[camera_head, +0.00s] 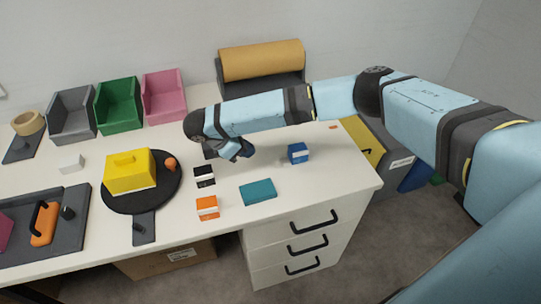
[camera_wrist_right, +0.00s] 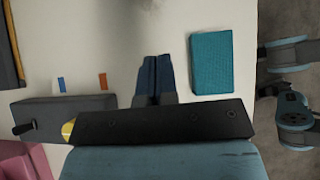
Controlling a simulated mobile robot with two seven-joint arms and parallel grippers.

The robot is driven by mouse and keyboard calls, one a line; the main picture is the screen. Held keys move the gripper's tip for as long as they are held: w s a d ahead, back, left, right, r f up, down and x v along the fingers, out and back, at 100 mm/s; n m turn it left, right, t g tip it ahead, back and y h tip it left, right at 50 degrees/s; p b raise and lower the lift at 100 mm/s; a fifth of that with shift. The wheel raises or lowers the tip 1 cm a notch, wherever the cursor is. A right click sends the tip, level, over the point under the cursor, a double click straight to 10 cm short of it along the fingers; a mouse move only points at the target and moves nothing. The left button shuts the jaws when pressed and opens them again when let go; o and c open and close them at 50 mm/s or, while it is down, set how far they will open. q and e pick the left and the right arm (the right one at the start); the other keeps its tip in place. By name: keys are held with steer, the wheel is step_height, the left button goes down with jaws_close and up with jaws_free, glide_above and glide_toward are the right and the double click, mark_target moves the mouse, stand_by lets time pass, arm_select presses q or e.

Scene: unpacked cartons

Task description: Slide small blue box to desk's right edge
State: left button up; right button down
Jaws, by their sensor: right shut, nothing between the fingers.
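The small blue box (camera_head: 298,153) sits on the white desk (camera_head: 330,180), some way in from the desk's right edge. I cannot make out the blue box in that view. My left gripper is not in view.
A flat teal box (camera_head: 258,192) lies near the front edge; it also shows in the wrist view (camera_wrist_right: 211,62). A black-and-white box (camera_head: 204,176) and an orange-and-white box (camera_head: 207,207) stand left of it.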

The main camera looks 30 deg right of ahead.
mark_target(291, 155)
steer(key=shift+h, duration=0.3)
steer(key=x, duration=0.6)
steer(key=d+r+b+x, duration=0.1)
steer(key=x, duration=0.2)
steer(key=shift+w+d+f, duration=0.15)
steer(key=shift+d, duration=0.05)
steer(key=d, duration=0.2)
steer(key=shift+s+d+f, duration=0.1)
steer(key=shift+s+d, duration=0.1)
steer(key=shift+d, duration=0.1)
steer(key=shift+s+d, duration=0.15)
steer(key=shift+d, duration=0.5)
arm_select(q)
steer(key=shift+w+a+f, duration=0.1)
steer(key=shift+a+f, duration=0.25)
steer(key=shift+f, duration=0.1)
arm_select(e)
steer(key=shift+d, duration=0.1)
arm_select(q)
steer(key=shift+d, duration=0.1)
